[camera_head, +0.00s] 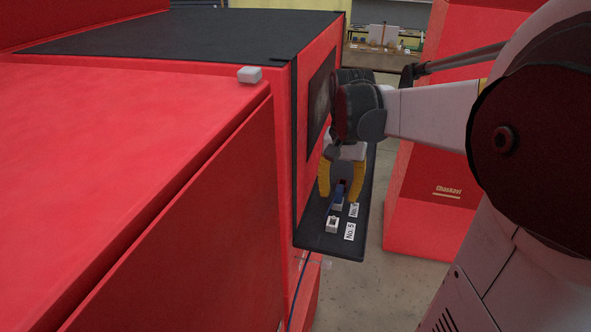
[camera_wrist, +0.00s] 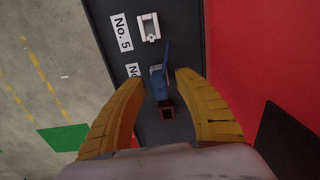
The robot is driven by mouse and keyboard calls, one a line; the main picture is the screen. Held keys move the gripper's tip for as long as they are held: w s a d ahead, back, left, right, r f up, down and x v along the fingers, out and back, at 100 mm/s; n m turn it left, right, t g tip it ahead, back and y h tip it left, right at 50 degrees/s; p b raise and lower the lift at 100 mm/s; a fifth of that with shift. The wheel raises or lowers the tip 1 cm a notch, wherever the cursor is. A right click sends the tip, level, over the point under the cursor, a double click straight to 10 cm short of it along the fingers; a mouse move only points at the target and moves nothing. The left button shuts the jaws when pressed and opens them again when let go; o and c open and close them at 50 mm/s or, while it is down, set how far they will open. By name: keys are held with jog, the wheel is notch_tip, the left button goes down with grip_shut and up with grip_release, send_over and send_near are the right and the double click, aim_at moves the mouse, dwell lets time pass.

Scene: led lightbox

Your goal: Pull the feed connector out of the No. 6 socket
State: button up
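The blue feed connector (camera_wrist: 158,84) stands at the second socket, between my gripper's fingers; in the head view the connector (camera_head: 340,189) is partly hidden. A white socket body (camera_head: 338,206) shows just below it. The label beside it (camera_wrist: 133,70) is partly covered, so its number cannot be fully read. My gripper (camera_head: 339,197) has two curved yellow fingers, spread on both sides of the connector with gaps visible in the wrist view (camera_wrist: 160,82). A dark reddish square end (camera_wrist: 167,112) shows at the connector's near side.
The empty white No. 5 socket (camera_head: 332,225) sits close by on the dark shelf (camera_head: 318,241), with its label (camera_head: 349,231). A red cabinet wall (camera_head: 283,150) rises to the left. A blue cable (camera_head: 299,292) hangs below the shelf.

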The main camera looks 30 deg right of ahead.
aim_at(340, 188)
grip_shut()
jog(key=shift+r, duration=0.3)
jog(key=shift+r+p, duration=1.05)
jog(key=shift+r, duration=0.2)
jog(key=shift+r+p, duration=1.75)
jog(key=shift+r, duration=0.75)
jog(key=shift+s, duration=0.1)
